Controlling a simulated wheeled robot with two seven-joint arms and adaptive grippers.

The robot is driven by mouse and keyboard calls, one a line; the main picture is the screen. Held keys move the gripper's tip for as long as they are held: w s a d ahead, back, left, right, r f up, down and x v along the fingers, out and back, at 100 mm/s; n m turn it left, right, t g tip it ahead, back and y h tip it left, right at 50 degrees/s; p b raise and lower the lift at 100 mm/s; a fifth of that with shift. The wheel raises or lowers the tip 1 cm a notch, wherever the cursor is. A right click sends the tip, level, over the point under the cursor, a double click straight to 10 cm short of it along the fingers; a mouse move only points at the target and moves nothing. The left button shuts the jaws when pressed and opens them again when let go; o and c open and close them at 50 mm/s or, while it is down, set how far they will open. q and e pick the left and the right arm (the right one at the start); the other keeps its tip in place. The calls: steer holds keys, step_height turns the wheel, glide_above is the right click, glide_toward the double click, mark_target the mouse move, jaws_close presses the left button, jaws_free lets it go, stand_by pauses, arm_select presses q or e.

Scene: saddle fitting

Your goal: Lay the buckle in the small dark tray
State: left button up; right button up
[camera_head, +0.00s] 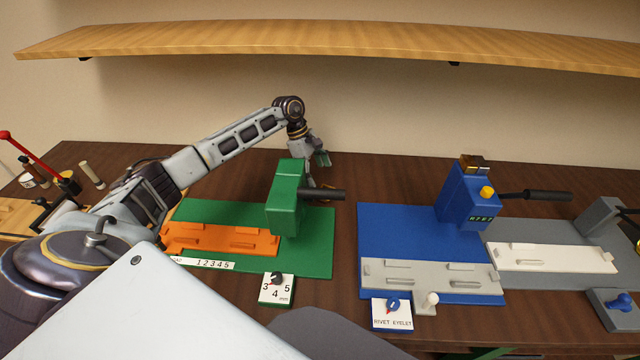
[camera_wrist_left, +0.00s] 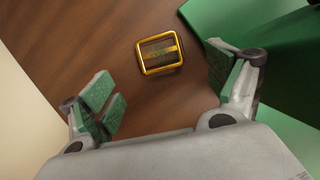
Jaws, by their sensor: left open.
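A gold rectangular buckle with a middle bar (camera_wrist_left: 160,51) lies on the dark brown table in the left wrist view. My left gripper (camera_head: 321,157) is behind the green press in the head view. Its green-padded fingers are spread wide in the left wrist view (camera_wrist_left: 166,90), with the buckle beyond the fingertips and between them, not touched. In the head view the buckle is hard to make out near the press. I cannot make out the small dark tray in either view. My right gripper is not in view.
The green press (camera_head: 287,200) with its dark lever stands close to my left gripper. A blue press (camera_head: 467,198) and a grey station (camera_head: 600,216) stand to the right. A wooden shelf (camera_head: 330,40) runs above. Bare table lies between the green and blue bases.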

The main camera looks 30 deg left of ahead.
arm_select(q)
steer(key=b+v, duration=0.1)
steer(key=v, duration=0.4)
steer(key=shift+r, duration=0.35)
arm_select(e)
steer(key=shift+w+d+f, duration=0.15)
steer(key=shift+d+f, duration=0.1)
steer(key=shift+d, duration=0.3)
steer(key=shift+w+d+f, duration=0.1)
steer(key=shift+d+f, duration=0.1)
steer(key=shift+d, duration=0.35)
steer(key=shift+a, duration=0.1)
